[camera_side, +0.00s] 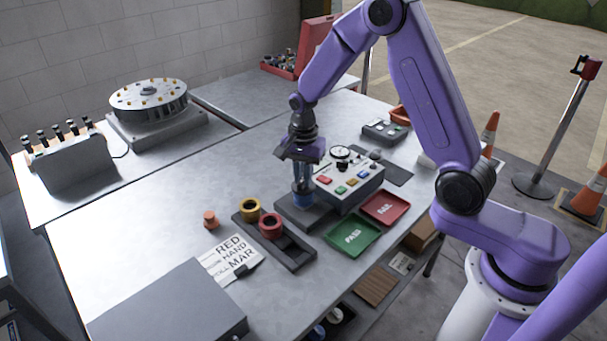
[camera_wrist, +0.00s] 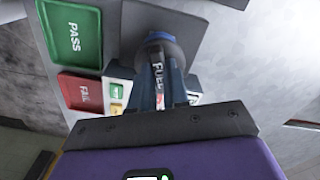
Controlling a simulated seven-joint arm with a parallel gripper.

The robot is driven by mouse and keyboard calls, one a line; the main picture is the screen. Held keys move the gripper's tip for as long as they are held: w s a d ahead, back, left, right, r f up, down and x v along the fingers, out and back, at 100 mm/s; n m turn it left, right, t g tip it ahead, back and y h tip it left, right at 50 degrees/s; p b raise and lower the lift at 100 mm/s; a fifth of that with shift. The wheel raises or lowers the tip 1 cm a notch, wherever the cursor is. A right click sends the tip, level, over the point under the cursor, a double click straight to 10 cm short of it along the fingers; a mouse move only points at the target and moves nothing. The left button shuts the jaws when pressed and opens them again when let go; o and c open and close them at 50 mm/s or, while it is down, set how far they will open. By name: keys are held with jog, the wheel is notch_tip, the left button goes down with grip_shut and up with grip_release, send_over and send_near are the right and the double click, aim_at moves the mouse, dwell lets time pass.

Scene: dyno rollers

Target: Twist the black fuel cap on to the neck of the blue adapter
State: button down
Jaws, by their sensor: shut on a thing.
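The blue adapter (camera_side: 303,200) stands upright on a dark base in the side view, directly below my gripper (camera_side: 302,182). My gripper points straight down with its fingers close together. In the wrist view my gripper (camera_wrist: 160,65) is shut on the black fuel cap (camera_wrist: 158,70), whose dark strip shows white "FUEL" lettering between the fingers. A rounded blue-grey part of the adapter (camera_wrist: 160,38) shows at the fingertips. The cap is at the adapter's neck. The fingers hide the contact, so I cannot tell how the cap is seated.
A control box (camera_side: 348,180) with coloured buttons stands close right of the adapter. The green PASS tray (camera_side: 352,236) and red FAIL tray (camera_side: 385,208) lie in front. A dark rack (camera_side: 295,252) holds yellow and red rings. An orange piece (camera_side: 210,219) sits left; bare table lies beyond.

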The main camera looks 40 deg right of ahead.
jog(key=m, duration=0.5)
jog(key=shift+f+m, duration=0.15)
jog(key=shift+m, duration=0.15)
jog(key=m, duration=0.5)
jog(key=shift+m, duration=0.3)
jog(key=c, duration=1)
grip_release()
jog(key=shift+c, duration=0.2)
